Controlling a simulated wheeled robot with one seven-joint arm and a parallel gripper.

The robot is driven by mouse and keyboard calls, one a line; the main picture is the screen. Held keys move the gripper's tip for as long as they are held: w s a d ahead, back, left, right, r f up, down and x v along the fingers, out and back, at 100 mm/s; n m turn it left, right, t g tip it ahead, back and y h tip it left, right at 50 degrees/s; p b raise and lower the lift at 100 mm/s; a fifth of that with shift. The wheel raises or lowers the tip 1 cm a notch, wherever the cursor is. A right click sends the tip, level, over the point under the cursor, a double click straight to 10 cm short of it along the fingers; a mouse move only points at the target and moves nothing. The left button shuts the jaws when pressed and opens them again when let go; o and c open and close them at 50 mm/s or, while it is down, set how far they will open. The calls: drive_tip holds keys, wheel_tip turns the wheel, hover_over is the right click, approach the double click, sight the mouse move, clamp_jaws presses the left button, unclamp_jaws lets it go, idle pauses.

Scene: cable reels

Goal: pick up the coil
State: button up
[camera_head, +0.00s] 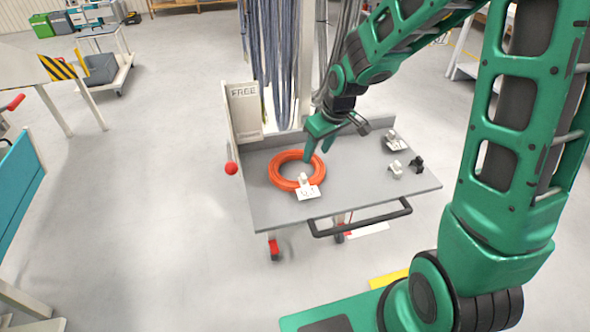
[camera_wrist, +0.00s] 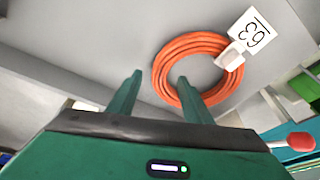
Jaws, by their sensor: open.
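The coil is an orange ring of cable (camera_head: 277,181) lying flat on a grey cart top (camera_head: 375,205) in the head view. A white clip with a white tag (camera_head: 307,193) is on its near side. My gripper (camera_head: 313,154) is green, open and empty, over the coil's far right side. In the wrist view my gripper's two fingers (camera_wrist: 160,82) are apart; the right fingertip overlaps the coil's opening and the left lies outside the ring. I cannot tell the fingertips' height above the cart.
White and black clips (camera_head: 396,169) lie at the cart's right. A panel marked FREE (camera_head: 244,110) stands at its back left, and dark cables (camera_head: 270,50) hang behind. A red knob (camera_head: 231,168) is at the left edge, a black handle (camera_head: 360,220) in front.

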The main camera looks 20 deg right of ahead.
drive_tip(key=shift+x, duration=1.3)
clamp_jaws()
wheel_tip(320, 180, up, 10)
